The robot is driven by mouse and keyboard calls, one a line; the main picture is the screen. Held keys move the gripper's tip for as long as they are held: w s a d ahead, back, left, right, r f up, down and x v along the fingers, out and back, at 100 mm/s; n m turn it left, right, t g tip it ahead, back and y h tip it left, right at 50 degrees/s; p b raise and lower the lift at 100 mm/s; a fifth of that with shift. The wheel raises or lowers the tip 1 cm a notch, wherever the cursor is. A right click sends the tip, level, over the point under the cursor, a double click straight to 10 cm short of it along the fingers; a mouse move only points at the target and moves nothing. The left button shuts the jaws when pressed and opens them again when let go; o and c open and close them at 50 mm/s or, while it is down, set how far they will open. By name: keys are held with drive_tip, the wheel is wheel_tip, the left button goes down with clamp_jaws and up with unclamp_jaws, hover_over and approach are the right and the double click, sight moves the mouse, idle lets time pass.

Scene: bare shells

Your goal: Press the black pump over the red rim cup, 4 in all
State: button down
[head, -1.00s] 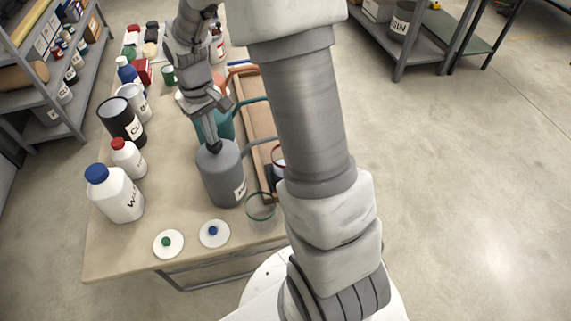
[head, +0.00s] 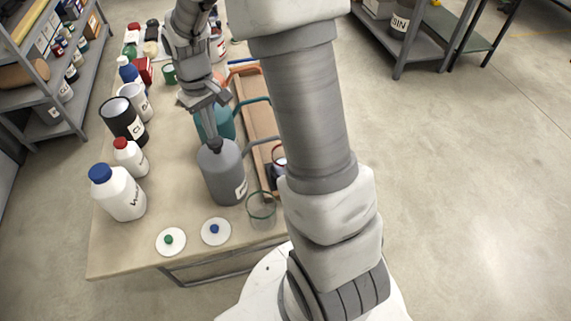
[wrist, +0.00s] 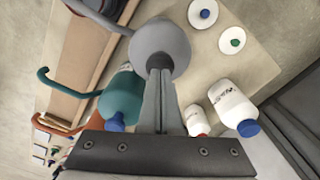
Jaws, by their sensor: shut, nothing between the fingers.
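The dark grey pump bottle (head: 222,178) stands on the table, its spout (head: 262,143) reaching right toward the red rim cup (head: 279,158). That cup is mostly hidden behind my arm. My gripper (head: 215,149) is shut and empty, its fingertips pointing down at the top of the grey bottle. In the wrist view the bottle (wrist: 160,38) lies right at the fingertips (wrist: 160,68), which cover the pump head. I cannot tell whether they touch it or how far it is pressed down.
A teal pump bottle (head: 222,124) stands just behind, and an orange spout (head: 244,70) shows farther back. A clear green rim cup (head: 261,206) stands at the table's right edge. A long wooden tray (head: 258,112) runs along that side. White bottles (head: 122,198) stand left; two white lids (head: 215,231) lie in front.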

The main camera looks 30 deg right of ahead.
sight(214, 140)
drive_tip(key=shift+f, duration=0.2)
drive_tip(key=shift+f+b, duration=1.25)
drive_tip(key=shift+f, duration=0.25)
drive_tip(key=shift+r, duration=0.2)
drive_tip(key=shift+r+p, duration=1.3)
drive_tip(key=shift+r, duration=0.2)
wheel_tip(214, 140, up, 6)
drive_tip(key=p, duration=0.4)
drive_tip(key=shift+f, duration=0.25)
drive_tip(key=shift+r, duration=0.3)
